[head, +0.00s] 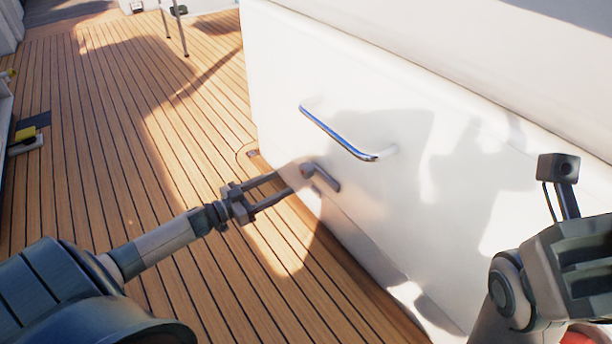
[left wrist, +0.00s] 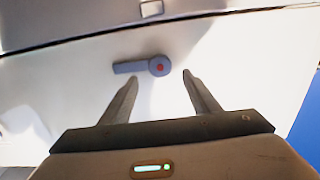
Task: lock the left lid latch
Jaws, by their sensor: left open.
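The latch (head: 326,178) is a small grey lever on the white hatch front (head: 420,215), below a chrome bar handle. In the left wrist view the latch (left wrist: 130,67) lies nearly level, its lever pointing left from a round pivot with a red dot. My left gripper (head: 291,181) is open and empty, with its fingers pointing at the latch from the left. In the left wrist view the gripper's fingertips (left wrist: 160,79) sit either side of the pivot, just below it in the picture. Contact cannot be told. My right gripper's fingers are not seen.
The chrome handle (head: 338,135) juts from the hatch just above the latch. The plank deck (head: 130,150) is open on the left. My right arm is at the lower right, close to the white wall. A yellow item (head: 26,133) lies at the far left.

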